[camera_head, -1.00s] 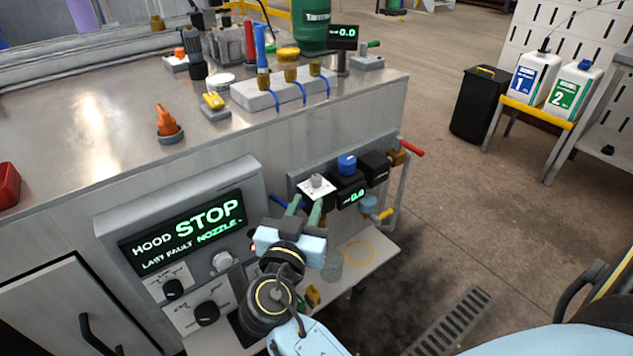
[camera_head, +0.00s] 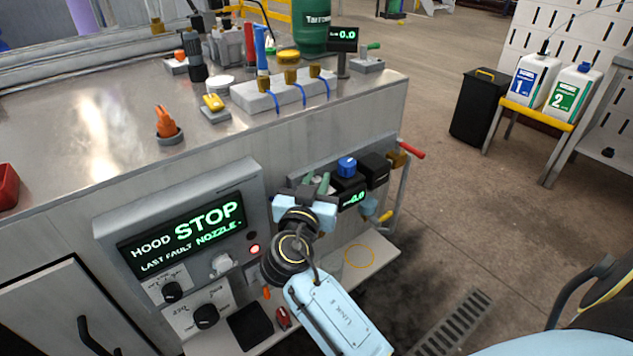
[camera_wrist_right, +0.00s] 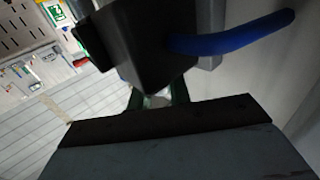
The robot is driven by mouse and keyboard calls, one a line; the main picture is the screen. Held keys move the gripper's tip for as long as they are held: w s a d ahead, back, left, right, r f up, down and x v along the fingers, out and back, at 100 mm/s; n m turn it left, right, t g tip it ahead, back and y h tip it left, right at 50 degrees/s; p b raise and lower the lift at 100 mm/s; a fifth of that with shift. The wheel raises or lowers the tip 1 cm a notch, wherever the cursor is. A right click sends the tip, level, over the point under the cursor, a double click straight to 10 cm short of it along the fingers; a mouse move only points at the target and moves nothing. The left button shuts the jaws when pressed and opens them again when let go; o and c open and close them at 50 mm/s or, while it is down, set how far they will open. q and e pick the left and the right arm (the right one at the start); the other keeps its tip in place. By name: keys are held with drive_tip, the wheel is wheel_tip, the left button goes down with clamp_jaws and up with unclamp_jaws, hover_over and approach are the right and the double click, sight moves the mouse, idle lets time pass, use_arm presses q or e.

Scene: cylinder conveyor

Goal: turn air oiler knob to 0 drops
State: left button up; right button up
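A small grey knob (camera_head: 318,178) sits on a unit at the left end of the row on the cabinet front. The fingers of my right gripper (camera_head: 316,183) stand one on each side of it, hiding most of it and its dial plate. In the right wrist view, the green fingers (camera_wrist_right: 158,97) reach under a black block (camera_wrist_right: 150,45), with a pale part between them. I cannot tell whether they press on the knob. My left gripper is not in view.
A blue lever (camera_wrist_right: 232,38) shows in the right wrist view. A hood panel reading STOP (camera_head: 190,235) is at the left. A shelf (camera_head: 375,258) lies below.

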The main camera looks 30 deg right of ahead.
drive_tip(key=shift+n+t+y, duration=0.4)
drive_tip(key=shift+t+y, duration=0.1)
clamp_jaws()
drive_tip(key=shift+n+t+y+p, duration=0.3)
drive_tip(key=shift+n+t+y, duration=0.3)
drive_tip(key=shift+y, duration=0.1)
drive_tip(key=n+t+y+p, duration=0.2)
drive_tip(key=n+y, duration=0.1)
drive_tip(key=y, duration=0.1)
drive_tip(key=n+t+y+p, duration=0.1)
drive_tip(key=n+y+p, duration=0.1)
drive_tip(key=y, duration=0.2)
drive_tip(key=shift+r+n+p, duration=0.1)
drive_tip(key=shift+n+p, duration=0.2)
drive_tip(key=shift+n, duration=0.1)
drive_tip(key=n+y+p, duration=0.3)
drive_tip(key=y, duration=0.2)
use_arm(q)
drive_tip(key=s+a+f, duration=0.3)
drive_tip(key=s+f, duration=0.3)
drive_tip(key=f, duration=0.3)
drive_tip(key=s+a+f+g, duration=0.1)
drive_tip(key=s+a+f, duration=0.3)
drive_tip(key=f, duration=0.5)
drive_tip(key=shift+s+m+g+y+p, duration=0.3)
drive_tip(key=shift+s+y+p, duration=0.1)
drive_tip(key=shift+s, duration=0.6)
use_arm(e)
drive_tip(key=shift+f+y, duration=0.2)
drive_tip(key=shift+y, duration=0.1)
